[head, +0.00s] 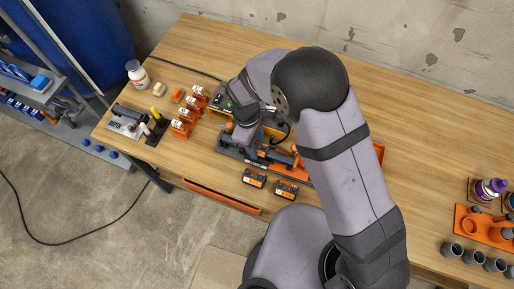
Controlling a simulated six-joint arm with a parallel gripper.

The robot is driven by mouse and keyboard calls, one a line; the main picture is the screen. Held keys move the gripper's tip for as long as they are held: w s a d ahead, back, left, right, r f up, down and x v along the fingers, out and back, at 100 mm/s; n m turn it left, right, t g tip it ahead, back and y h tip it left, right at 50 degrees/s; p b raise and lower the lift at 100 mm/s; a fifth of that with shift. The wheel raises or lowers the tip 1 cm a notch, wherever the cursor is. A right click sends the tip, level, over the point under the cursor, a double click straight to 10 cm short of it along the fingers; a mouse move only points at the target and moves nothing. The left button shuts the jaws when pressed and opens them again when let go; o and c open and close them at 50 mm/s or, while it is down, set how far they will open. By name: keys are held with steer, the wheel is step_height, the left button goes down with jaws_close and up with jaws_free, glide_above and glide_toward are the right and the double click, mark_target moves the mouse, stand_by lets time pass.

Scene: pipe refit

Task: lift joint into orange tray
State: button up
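My arm reaches over the middle of the wooden bench, and its wrist end (246,122) is over a dark fixture with orange parts (283,157). My gripper's fingers are not clearly visible there, so I cannot tell whether they are open, shut or holding something. I cannot make out the joint for certain; it may be hidden by my arm. An orange tray-like edge (379,152) shows just right of my arm, mostly covered by it. Another flat orange piece (480,230) lies at the far right, with a ring and small parts on it.
Several orange clamps (181,128) stand left of my wrist. Two dark orange-marked blocks (286,189) lie near the front edge. A white bottle (136,73) and a tool stand (128,121) are at the left. Several grey cups (473,257) line the right front.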

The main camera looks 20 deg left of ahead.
mark_target(258, 147)
steer(key=shift+r, duration=0.25)
steer(key=shift+c, duration=0.4)
steer(key=shift+r+p, duration=1.3)
steer(key=shift+p, duration=0.05)
steer(key=shift+r+p, duration=0.85)
steer(key=shift+r, duration=0.15)
steer(key=shift+r+p, duration=1.2)
steer(key=shift+r, duration=0.3)
steer(key=shift+w+d+p, duration=0.15)
steer(key=shift+d+p, duration=0.2)
steer(key=shift+d, duration=1.65)
steer(key=shift+w+d+p, duration=0.15)
steer(key=shift+d+p, duration=0.15)
steer(key=shift+d, duration=1.7)
